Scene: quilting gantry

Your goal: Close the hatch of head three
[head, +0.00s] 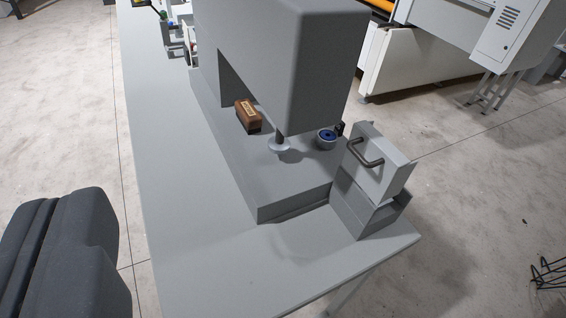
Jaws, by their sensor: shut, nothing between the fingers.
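The hatch (388,180) is a grey panel with a dark bar handle (366,153), at the right of the head. It stands raised and tilted above a small grey open-topped box (366,215), so it looks open. The head (297,65) is a large grey machine body over a grey bed (292,182). I see no number on it. My gripper (50,202) is the dark grey rounded shape at the lower left, its fingers shut and empty. It is well to the left of the hatch and apart from it.
A wooden block (247,115) and a blue-centred round cup (327,138) sit beside the head. The grey table (180,215) is bare along its left and front. A white machine (415,60) stands behind. Black wire legs (552,272) show at right.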

